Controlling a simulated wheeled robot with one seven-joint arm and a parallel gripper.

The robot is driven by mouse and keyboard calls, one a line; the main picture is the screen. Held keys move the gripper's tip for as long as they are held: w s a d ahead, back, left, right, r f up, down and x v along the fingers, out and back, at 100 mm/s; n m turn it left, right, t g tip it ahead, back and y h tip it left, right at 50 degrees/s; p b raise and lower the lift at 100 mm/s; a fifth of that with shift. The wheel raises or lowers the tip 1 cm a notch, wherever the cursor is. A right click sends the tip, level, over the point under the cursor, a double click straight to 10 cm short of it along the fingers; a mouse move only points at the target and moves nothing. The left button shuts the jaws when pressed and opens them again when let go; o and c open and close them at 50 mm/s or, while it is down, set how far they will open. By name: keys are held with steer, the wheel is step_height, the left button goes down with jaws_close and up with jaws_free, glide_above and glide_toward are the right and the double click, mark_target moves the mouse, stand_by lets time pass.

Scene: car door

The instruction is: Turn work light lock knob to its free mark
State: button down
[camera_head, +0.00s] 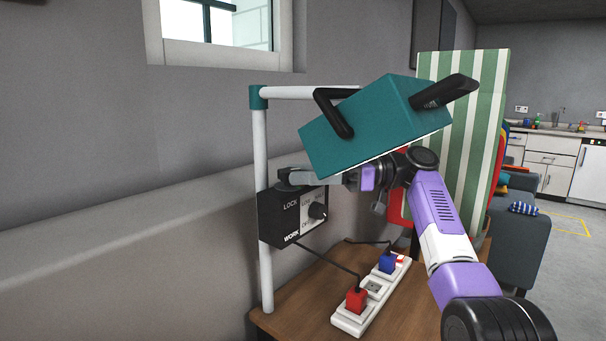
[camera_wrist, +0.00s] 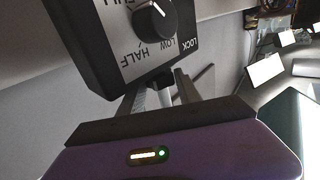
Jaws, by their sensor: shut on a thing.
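The teal work light (camera_head: 372,128) with black handles hangs tilted beside a white frame post. A dark control box (camera_head: 277,222) with LOCK, LOW and WORK lettering is fixed to the post. My gripper (camera_head: 292,178) is at the top of this box, shut on a dark piece that I take for the lock knob (camera_head: 286,187). The fingers cover much of it, and its free mark cannot be read. A separate round dial (camera_head: 317,211) sits on the box's front. In the wrist view, the dial (camera_wrist: 156,20) has a white pointer, with HALF, LOW and LOCK lettering nearby.
A white power strip (camera_head: 345,320) with a red plug (camera_head: 356,300) and a blue plug (camera_head: 387,262) lies on the wooden table (camera_head: 290,322) below. Black cables run there from the box. A green-striped panel (camera_head: 460,125) stands behind my arm. The grey wall is close on the left.

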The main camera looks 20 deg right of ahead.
steer(key=shift+w+f+n+g, duration=0.15)
steer(key=shift+n+g, duration=0.45)
steer(key=shift+g, duration=0.3)
steer(key=c, duration=0.8)
jaws_free()
steer(key=shift+c, duration=0.2)
steer(key=shift+d, duration=0.1)
